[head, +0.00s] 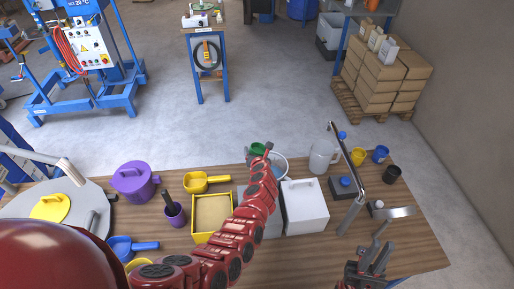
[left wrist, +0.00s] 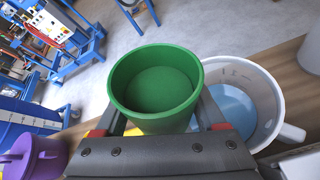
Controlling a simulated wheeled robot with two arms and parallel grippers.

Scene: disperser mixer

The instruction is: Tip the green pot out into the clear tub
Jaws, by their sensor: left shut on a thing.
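The green pot (head: 258,147) is held at the far edge of the bench by my left gripper (head: 262,156), which is shut on it. In the left wrist view the green pot (left wrist: 157,82) sits between the fingers, and I look into its green inside; I cannot tell whether it holds anything. The clear tub (head: 283,161) is just right of the pot, partly hidden by my left arm. In the left wrist view the tub (left wrist: 279,96) shows bluish contents, marks on its wall and a handle. My right gripper (head: 378,257) is open and empty at the lower right.
A white box (head: 305,207) stands right of my left arm, with a clear jug (head: 323,157) behind it. A yellow tray (head: 212,237), a yellow scoop (head: 206,181) and a purple pot (head: 134,182) lie left. A bent metal pipe (head: 349,165) rises at the right.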

